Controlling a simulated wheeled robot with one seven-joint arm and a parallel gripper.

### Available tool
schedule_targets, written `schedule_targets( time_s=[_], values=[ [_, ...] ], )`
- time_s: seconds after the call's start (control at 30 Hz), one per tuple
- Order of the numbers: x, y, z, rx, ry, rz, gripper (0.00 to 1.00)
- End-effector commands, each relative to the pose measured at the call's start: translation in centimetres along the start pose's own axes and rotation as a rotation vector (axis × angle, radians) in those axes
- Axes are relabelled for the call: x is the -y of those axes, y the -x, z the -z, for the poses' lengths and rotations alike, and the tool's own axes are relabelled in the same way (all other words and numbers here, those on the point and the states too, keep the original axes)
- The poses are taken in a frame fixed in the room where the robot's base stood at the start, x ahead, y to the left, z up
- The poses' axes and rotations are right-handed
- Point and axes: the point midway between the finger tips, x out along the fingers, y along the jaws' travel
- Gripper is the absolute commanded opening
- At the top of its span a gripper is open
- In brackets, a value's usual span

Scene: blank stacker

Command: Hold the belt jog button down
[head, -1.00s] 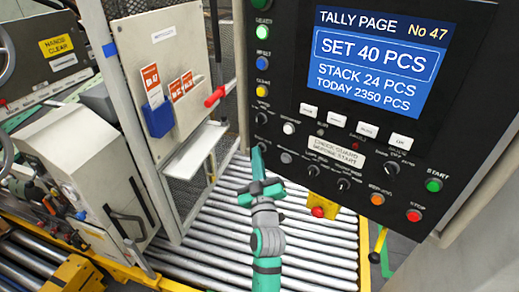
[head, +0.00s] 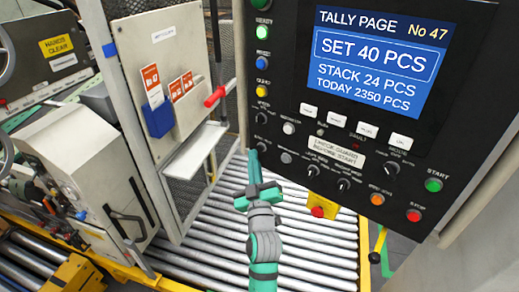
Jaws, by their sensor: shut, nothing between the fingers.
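The dark control panel (head: 310,125) carries several buttons and knobs under a blue screen (head: 378,62). A pale round button (head: 288,128) and a greyer one (head: 286,157) sit at its lower left, but their labels are too small to read, so I cannot tell which is the belt jog button. My gripper (head: 253,156) is shut and empty, its tip pointing up just left of the panel's lower left corner. It lies left of both buttons and does not appear to press either.
A roller conveyor (head: 310,240) runs below the panel. A yellow box with a red button (head: 317,211) hangs under the panel. A guard door (head: 150,50) with a red handle (head: 215,96) stands at the left. The START button (head: 433,185) and STOP button (head: 414,216) are at the right.

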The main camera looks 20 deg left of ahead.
Motion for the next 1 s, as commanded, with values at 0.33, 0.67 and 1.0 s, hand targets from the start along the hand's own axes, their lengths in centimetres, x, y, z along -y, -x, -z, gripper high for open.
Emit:
schedule_targets(
  time_s=[0.33, 0.67, 1.0],
  values=[
    [0.9, 1.1, 0.8, 0.000, 0.000, 0.002, 0.00],
    [2.3, 3.0, 2.2, -0.001, -0.001, 0.002, 0.00],
    [2.6, 3.5, 2.5, 0.000, -0.001, 0.000, 0.00]
  ],
)
